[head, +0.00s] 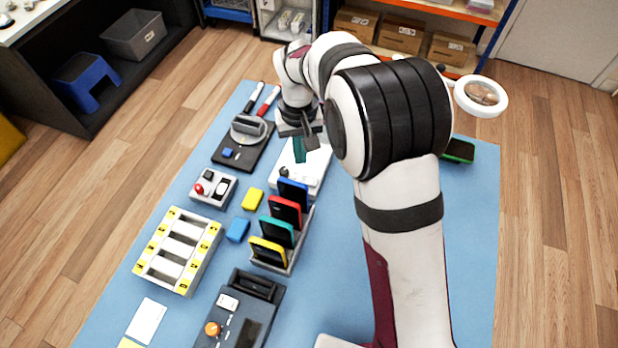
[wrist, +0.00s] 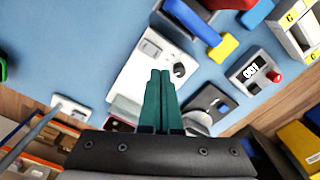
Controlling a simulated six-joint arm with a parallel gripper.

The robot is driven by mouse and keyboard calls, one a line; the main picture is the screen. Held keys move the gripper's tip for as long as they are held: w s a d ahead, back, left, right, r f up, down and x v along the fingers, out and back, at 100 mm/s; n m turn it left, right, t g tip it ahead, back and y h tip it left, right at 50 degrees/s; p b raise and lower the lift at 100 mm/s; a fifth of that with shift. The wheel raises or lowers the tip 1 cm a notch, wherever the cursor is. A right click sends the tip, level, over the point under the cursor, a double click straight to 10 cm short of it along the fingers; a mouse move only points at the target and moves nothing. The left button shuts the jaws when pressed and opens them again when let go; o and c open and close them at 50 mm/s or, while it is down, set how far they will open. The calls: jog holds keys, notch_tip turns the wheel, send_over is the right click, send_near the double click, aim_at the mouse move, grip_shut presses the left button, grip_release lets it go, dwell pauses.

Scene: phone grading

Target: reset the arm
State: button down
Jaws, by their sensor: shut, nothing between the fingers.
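My gripper (head: 299,158) hangs over the far middle of the blue mat (head: 470,250), fingers pointing down. In the wrist view, its two teal fingers (wrist: 160,74) lie together with nothing between them. They are above a white device (head: 312,178) with a dark knob, which also shows in the wrist view (wrist: 128,76). I cannot tell the exact height of the fingertips over it. My arm reaches across the mat from the near right and hides part of it.
Several phones stand in a rack (head: 295,252) nearer than the gripper. A dark device with a round disc (head: 249,130) is left of it. A magnifier lamp (head: 481,96) and a green-edged object (head: 458,151) are right of my arm. The mat's right side is mostly clear.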

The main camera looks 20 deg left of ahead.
jog(key=s+d+r+m, duration=0.4)
jog(key=d+r, duration=0.4)
jog(key=d, duration=0.2)
jog(key=s+d+r+m+y, duration=0.1)
jog(key=s+d+m, duration=0.2)
jog(key=s+d, duration=0.3)
jog(key=s+d+r+m, duration=0.1)
jog(key=s+d+m, duration=0.3)
jog(key=s, duration=1)
jog(key=d, duration=0.3)
jog(key=shift+r+m+y, duration=0.3)
jog(key=shift+y, duration=0.1)
